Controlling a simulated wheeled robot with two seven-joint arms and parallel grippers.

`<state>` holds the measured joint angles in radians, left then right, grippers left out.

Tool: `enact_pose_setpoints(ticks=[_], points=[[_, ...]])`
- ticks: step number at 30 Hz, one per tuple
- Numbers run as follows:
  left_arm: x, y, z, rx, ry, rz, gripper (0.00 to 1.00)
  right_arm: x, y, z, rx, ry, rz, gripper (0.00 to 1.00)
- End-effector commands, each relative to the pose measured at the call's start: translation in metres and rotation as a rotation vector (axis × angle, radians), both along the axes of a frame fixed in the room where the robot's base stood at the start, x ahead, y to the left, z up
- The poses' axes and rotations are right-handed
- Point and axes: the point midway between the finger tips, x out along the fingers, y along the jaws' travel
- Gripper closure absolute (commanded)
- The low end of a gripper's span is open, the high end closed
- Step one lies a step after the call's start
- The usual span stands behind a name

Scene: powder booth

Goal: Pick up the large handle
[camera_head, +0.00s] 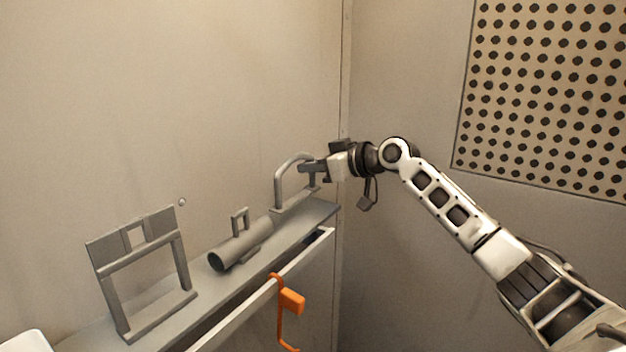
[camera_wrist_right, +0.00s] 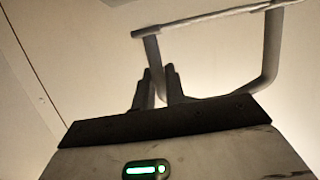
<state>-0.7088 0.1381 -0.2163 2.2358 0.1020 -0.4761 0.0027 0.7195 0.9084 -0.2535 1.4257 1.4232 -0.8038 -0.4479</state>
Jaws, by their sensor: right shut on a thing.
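The large handle (camera_head: 279,180) is a grey arched bar at the far right end of the ledge in the head view. My right gripper (camera_head: 306,169) comes in from the right and is shut on the upright of the handle nearest to it. In the right wrist view, the fingers (camera_wrist_right: 158,84) close around one leg of the handle (camera_wrist_right: 271,50), and the rest of its frame extends to the right. In the head view, the handle's foot is at the ledge; I cannot tell whether it is lifted. My left gripper is not in view.
On the ledge (camera_head: 208,283) stand a grey tube with a small grip (camera_head: 240,245) and a grey rectangular frame (camera_head: 112,285). An orange hook (camera_head: 291,301) hangs on the front rail. Walls close in behind; a perforated panel (camera_head: 545,95) is at right.

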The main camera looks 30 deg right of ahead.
Motion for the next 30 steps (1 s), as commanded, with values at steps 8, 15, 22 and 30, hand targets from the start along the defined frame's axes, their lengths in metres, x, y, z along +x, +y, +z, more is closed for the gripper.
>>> enact_pose_setpoints(ticks=[8, 15, 22, 30], points=[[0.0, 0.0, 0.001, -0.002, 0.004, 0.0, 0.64, -0.045, 0.041, 0.055, -0.009, -0.004, 0.004, 1.0], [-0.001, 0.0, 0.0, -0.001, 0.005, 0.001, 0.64, -0.08, 0.073, 0.076, -0.005, -0.002, 0.003, 1.0], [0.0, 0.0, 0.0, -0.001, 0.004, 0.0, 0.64, -0.093, 0.086, 0.084, 0.0, 0.0, 0.0, 1.0], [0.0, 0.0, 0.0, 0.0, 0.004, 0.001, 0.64, -0.094, 0.087, 0.085, 0.0, 0.0, -0.001, 1.0]])
